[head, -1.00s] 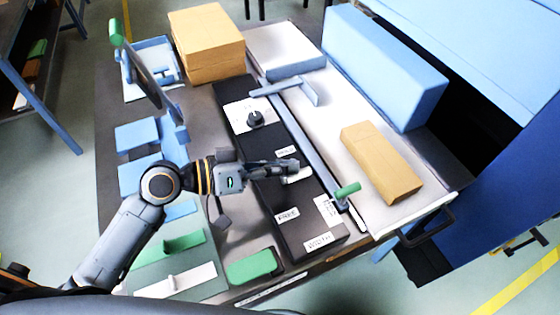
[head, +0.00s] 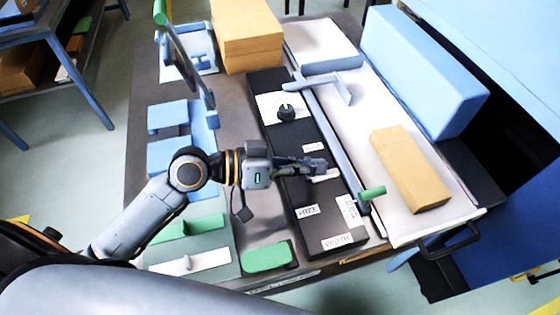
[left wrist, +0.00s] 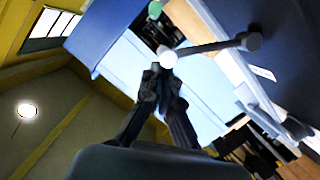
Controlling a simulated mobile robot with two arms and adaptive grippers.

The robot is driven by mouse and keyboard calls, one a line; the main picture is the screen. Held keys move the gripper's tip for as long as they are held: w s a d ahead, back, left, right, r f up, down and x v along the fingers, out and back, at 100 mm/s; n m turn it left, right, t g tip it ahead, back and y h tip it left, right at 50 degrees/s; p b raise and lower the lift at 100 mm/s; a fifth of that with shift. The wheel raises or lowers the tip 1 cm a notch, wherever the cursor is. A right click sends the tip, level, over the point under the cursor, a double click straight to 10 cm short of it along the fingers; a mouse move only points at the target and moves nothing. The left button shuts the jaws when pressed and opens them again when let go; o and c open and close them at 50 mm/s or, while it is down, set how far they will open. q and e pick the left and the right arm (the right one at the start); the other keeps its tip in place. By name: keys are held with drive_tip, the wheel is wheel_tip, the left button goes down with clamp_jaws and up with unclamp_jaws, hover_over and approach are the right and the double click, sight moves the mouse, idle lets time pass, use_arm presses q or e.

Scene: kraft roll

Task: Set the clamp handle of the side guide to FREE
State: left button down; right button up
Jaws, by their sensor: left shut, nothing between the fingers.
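The side guide (head: 328,132) is a long blue-grey rail with a cross arm at its far end, lying along the black panel. A lever with a green grip (head: 372,193), apparently the clamp handle, stands at its near end. A white label that seems to read FREE (head: 307,210) lies on the panel left of the grip. My left gripper (head: 322,166) is shut and empty over the black panel, left of the rail and apart from the green grip. Its shut fingers (left wrist: 165,78) also show in the left wrist view, near a grey bar with a white round end (left wrist: 168,58). My right gripper is out of view.
A black knob (head: 286,112) sits on a white plate farther back on the panel. A cardboard block (head: 408,168) and a long blue block (head: 425,75) lie right of the rail. A green block (head: 267,257) and a green-handled upright lever (head: 160,12) are on the left.

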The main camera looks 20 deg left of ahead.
use_arm(q)
drive_tip(key=v, duration=1.2)
